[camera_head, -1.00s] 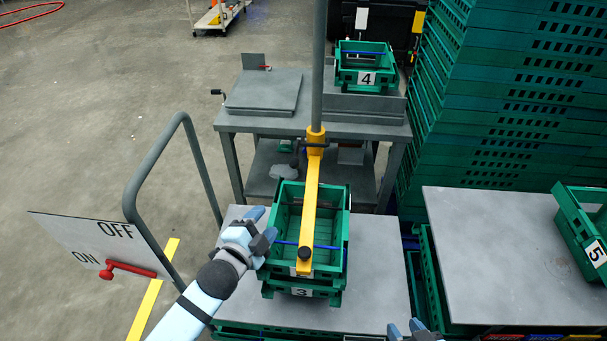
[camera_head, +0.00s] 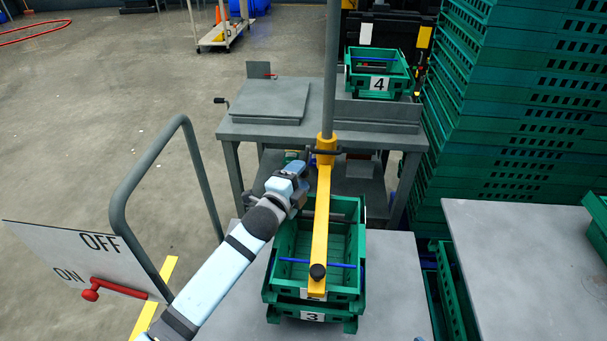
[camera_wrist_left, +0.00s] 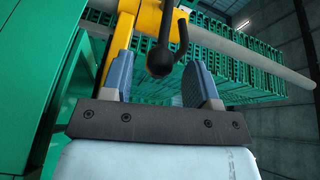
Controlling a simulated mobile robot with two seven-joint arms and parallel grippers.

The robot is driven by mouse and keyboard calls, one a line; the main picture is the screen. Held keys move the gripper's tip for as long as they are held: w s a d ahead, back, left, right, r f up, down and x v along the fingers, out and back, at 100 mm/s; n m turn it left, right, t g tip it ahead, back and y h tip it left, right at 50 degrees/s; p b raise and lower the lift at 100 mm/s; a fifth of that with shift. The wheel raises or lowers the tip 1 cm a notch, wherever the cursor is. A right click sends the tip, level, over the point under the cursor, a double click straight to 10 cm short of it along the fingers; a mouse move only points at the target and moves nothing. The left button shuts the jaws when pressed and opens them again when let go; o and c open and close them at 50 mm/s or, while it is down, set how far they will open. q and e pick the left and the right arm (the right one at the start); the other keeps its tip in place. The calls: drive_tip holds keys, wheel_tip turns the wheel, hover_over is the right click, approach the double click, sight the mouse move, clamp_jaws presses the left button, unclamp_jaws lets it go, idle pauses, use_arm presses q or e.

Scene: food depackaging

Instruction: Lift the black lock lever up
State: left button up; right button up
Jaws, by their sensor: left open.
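The black lock lever (camera_head: 328,152) sits on the yellow collar (camera_head: 326,146) of the upright grey pole. In the left wrist view, a black rod with a round knob (camera_wrist_left: 160,58) and a curved black piece (camera_wrist_left: 182,38) stand out by the yellow part. The knob appears between my open left fingers; I cannot tell its depth or whether they touch. My left gripper (camera_head: 303,172) is just left of the pole, slightly below the collar. The yellow arm (camera_head: 321,225) extends over the green crates, with a black knob (camera_head: 317,271) at its near end.
Stacked green crates (camera_head: 314,311) stand on a grey table (camera_head: 395,290) under the yellow arm. An ON/OFF sign (camera_head: 70,262) with a red lever is at left. Crate 4 (camera_head: 379,83) is on the back table. Tall green crates (camera_head: 520,130) stand at right.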

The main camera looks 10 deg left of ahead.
use_arm(q)
drive_tip(key=shift+x, duration=1.05)
drive_tip(key=shift+w+d, duration=0.1)
drive_tip(key=shift+w, duration=0.15)
